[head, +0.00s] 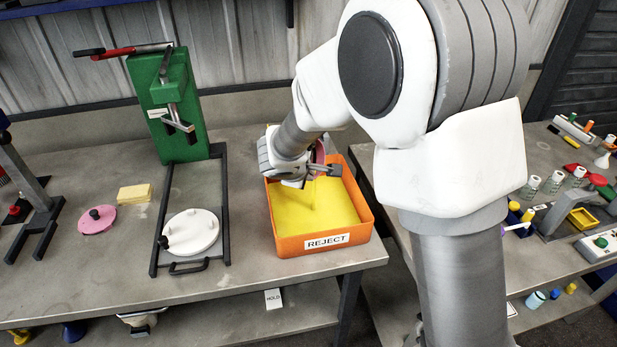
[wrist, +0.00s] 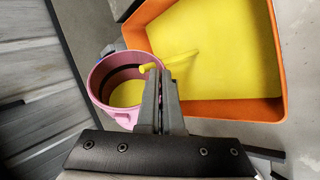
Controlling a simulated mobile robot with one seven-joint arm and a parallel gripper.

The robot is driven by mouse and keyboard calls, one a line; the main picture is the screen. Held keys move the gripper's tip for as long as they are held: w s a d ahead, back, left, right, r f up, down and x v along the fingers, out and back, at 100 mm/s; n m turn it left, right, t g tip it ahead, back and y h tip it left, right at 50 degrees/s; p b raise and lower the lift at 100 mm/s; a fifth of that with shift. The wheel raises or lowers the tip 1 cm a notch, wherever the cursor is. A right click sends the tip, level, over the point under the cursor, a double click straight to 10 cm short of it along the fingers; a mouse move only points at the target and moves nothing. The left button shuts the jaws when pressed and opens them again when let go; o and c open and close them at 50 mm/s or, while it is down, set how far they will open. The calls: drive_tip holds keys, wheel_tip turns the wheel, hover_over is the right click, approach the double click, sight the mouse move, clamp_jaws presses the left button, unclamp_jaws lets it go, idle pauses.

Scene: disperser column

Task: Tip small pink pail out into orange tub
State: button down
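The small pink pail (wrist: 97,82) is in my gripper (wrist: 160,75), whose fingers are together at the pail's rim side. Inside the pail is a dark band and some yellow material at the bottom. The pail is tilted, and a yellow stream leaves its rim over the orange tub (wrist: 268,105). In the head view, the orange tub (head: 317,244) is labelled REJECT and holds a broad yellow layer. My gripper (head: 325,172) is above the tub's back part there and mostly hides the pail (head: 319,154). A thin yellow stream falls into the tub below it.
A green press (head: 172,110) stands left of the tub, with a white round lid (head: 190,232) on its frame. A pink lid (head: 97,219) and yellow pad (head: 134,193) lie further left. The bench's front edge is close to the tub. A second bench with small items is at right.

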drive_tip(key=shift+w+a+f+m+t+y+b, duration=0.1)
drive_tip(key=shift+f+m+t+y+b, duration=0.55)
drive_tip(key=shift+b, duration=3.35)
drive_tip(key=shift+w+a+f+m+t+y+b, duration=0.2)
drive_tip(key=shift+f+y+b, duration=0.7)
drive_tip(key=shift+b, duration=3.1)
drive_tip(key=shift+s+f+m+t+y+b, duration=0.15)
drive_tip(key=shift+m+t+y+b, duration=0.35)
drive_tip(key=shift+b, duration=2.55)
drive_tip(key=shift+b, duration=0.4)
